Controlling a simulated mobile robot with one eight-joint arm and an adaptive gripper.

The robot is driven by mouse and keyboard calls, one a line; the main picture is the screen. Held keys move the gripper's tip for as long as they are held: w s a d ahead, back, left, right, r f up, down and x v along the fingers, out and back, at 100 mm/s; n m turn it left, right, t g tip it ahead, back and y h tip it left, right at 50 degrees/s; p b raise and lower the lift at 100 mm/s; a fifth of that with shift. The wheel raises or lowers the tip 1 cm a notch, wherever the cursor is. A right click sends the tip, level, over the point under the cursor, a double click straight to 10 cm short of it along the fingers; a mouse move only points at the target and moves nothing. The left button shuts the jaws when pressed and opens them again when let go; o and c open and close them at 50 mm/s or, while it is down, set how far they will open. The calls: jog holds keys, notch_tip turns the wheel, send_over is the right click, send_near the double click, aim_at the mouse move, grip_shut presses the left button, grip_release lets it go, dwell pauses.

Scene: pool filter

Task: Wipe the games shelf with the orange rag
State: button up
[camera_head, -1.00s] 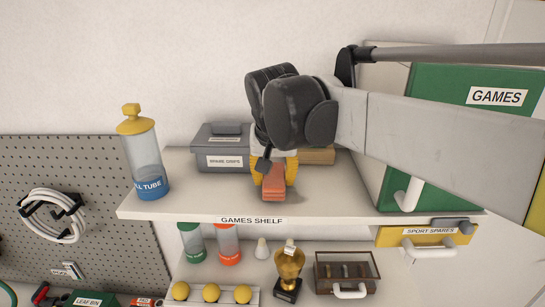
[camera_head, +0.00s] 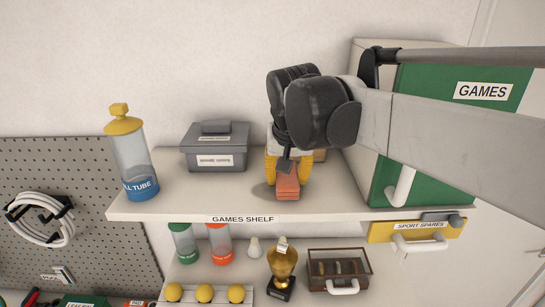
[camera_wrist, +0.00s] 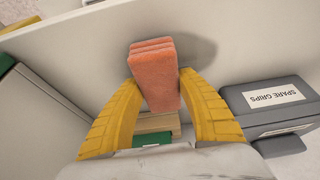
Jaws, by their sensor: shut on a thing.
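The orange rag (camera_head: 288,187) is a folded, layered block at the games shelf (camera_head: 235,202). It also shows in the wrist view (camera_wrist: 154,68), between the yellow fingers. My gripper (camera_head: 287,170) is shut on it, with the fingers pointing down at the shelf's middle. In the wrist view my gripper (camera_wrist: 158,85) grips the rag from both sides. The rag's lower end is at or just above the white board; I cannot tell whether it touches. The shelf carries a "GAMES SHELF" label on its front edge.
A grey spare grips box (camera_head: 215,155) stands left of my gripper, and a ball tube (camera_head: 133,165) at the left end. A green games cabinet (camera_head: 425,185) blocks the right end. A wooden block (camera_wrist: 157,124) lies close by. Bare board lies in front of the grey box.

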aim_at(265, 184)
jog(key=shift+a+f+b, duration=0.2)
jog(key=shift+a+b, duration=0.1)
jog(key=shift+a, duration=2.15)
jog(key=shift+d, duration=2.45)
jog(key=shift+w+a+r, duration=0.1)
jog(key=shift+a, duration=2.45)
jog(key=shift+r, duration=0.1)
jog(key=shift+r+p, duration=0.6)
jog(key=shift+r, duration=0.2)
jog(key=shift+d, duration=0.1)
